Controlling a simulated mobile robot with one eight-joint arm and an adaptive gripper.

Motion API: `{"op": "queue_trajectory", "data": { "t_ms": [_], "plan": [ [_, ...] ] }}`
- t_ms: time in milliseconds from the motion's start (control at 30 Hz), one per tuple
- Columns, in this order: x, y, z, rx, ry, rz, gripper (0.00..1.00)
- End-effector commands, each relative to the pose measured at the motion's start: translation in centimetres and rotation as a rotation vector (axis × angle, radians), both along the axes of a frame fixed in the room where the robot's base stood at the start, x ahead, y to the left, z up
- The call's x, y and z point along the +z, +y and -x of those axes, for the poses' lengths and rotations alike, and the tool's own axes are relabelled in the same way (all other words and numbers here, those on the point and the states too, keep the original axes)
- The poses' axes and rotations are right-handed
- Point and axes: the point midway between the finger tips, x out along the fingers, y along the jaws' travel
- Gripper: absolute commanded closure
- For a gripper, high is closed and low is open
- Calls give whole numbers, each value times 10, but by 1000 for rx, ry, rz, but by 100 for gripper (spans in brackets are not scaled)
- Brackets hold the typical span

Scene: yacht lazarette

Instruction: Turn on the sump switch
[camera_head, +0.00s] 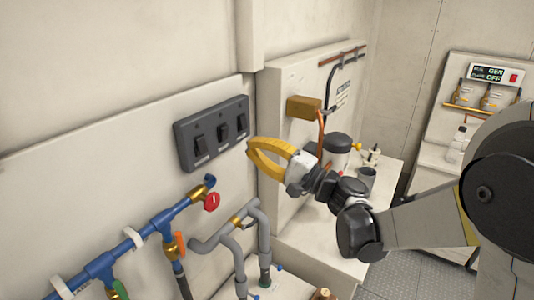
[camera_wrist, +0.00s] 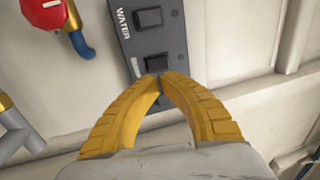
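A dark grey switch panel (camera_head: 212,132) with three black rocker switches is mounted on the left wall. In the wrist view the panel (camera_wrist: 128,42) shows a rocker (camera_wrist: 148,17) labelled WATER and another rocker (camera_wrist: 155,62) by my fingertips. That second label is too small to read, so I cannot tell which rocker is the sump switch. My gripper (camera_head: 250,146), with yellow curved fingers, is just off the panel's right end. In the wrist view its fingertips (camera_wrist: 161,77) come together with nothing between them and hide part of the panel. Contact with the panel cannot be told.
Blue pipes (camera_head: 155,225) with a red valve handle (camera_head: 211,202) run below the panel. Grey pipes (camera_head: 228,236) stand beside them. A wooden-coloured box (camera_head: 304,107) and copper pipe are on the wall section to the right. A generator panel (camera_head: 492,74) reads GEN OFF at the far right.

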Motion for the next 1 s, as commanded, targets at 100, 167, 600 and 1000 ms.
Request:
{"op": "queue_trajectory", "data": {
  "t_ms": [100,167,600,1000],
  "plan": [
    [5,23,-12,4,0,0,100],
    [7,32,-17,2,1,1,100],
    [13,59,-35,-1,1,1,100],
    [21,64,-37,1,37,63,100]
  ]
}}
